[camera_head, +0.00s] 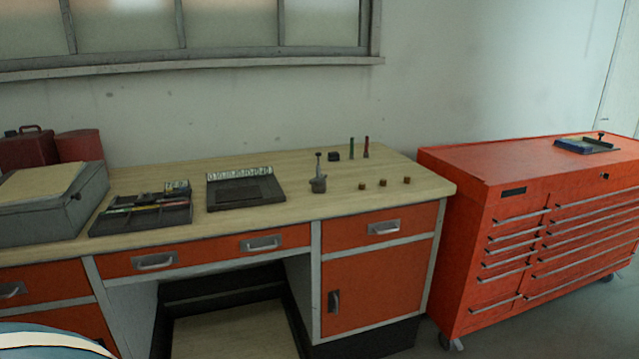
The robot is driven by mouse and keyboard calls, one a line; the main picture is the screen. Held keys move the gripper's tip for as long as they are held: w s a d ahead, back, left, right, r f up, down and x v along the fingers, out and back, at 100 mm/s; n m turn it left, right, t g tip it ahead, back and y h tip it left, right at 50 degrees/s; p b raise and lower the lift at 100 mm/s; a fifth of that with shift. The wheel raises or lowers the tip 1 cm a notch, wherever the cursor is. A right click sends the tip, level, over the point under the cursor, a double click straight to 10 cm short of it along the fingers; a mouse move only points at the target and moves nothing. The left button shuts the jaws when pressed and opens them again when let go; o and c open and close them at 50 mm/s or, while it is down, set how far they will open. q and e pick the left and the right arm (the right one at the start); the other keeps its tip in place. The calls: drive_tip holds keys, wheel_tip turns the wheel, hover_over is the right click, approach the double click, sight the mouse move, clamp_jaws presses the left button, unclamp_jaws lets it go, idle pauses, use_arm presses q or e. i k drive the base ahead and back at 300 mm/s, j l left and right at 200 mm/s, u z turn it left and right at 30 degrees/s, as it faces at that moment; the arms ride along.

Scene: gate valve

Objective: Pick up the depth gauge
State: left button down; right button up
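I cannot tell for certain which object is the depth gauge. A small dark upright piece (600,136) stands at the back of a blue and dark flat tray (587,146) on top of the red tool cabinet, and it may be the gauge. A small grey valve-like part (318,183) with an upright stem stands on the wooden workbench (270,218). Neither of my grippers is in view.
The red cabinet (500,165) stands to the right.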

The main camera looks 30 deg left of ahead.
sight(320, 177)
drive_tip(key=u, duration=0.6)
drive_tip(key=i+u, duration=0.35)
drive_tip(key=i+l+u, duration=0.45)
drive_tip(key=i+u, duration=0.2)
drive_tip(key=i+l+u, duration=0.15)
drive_tip(key=i+l, duration=0.75)
drive_tip(key=i, duration=0.15)
drive_tip(key=k+l, duration=0.15)
drive_tip(key=k, duration=0.15)
drive_tip(key=k+l, duration=0.2)
drive_tip(key=i+j, duration=0.3)
drive_tip(key=i, duration=0.25)
